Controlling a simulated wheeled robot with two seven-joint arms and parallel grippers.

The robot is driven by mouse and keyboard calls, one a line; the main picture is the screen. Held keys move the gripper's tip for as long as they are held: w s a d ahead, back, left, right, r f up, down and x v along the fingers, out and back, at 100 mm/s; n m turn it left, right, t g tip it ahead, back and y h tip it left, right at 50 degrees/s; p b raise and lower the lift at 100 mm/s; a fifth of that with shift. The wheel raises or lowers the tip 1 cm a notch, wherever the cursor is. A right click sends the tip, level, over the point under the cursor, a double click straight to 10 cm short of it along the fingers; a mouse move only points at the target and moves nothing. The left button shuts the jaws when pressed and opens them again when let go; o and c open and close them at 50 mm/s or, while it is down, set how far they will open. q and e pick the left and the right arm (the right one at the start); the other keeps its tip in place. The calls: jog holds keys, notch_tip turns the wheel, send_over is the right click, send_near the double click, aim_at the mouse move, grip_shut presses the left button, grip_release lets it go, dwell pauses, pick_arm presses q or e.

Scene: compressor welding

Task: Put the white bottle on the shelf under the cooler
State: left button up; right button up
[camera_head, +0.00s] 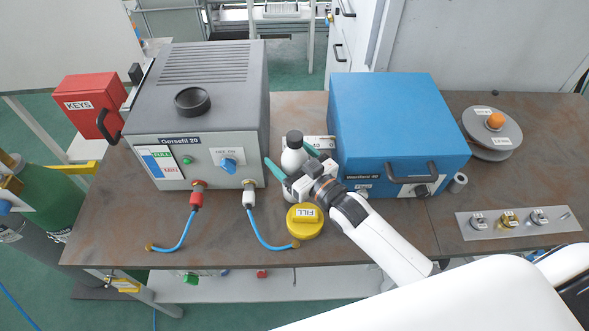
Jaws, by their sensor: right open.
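The white bottle (292,160) with a dark cap stands upright on the brown worktop, between the grey machine (195,112) and the blue machine (394,125). My right gripper (287,156) is open, with one green finger on each side of the bottle; I cannot tell whether they touch it. The pale shelf (250,284) runs below the worktop. Which machine is the cooler I cannot read for sure; the grey one has a gauge label, a blue knob and two hose fittings. My left gripper is not in view.
A yellow FILL cap (304,222) lies close in front of my right gripper. A panel with several fittings (519,222) and a grey disc (491,132) are at right. Several small items lie on the shelf.

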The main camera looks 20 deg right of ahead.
jog(key=c, duration=1.2)
jog(key=shift+r, duration=0.1)
jog(key=shift+c, duration=1)
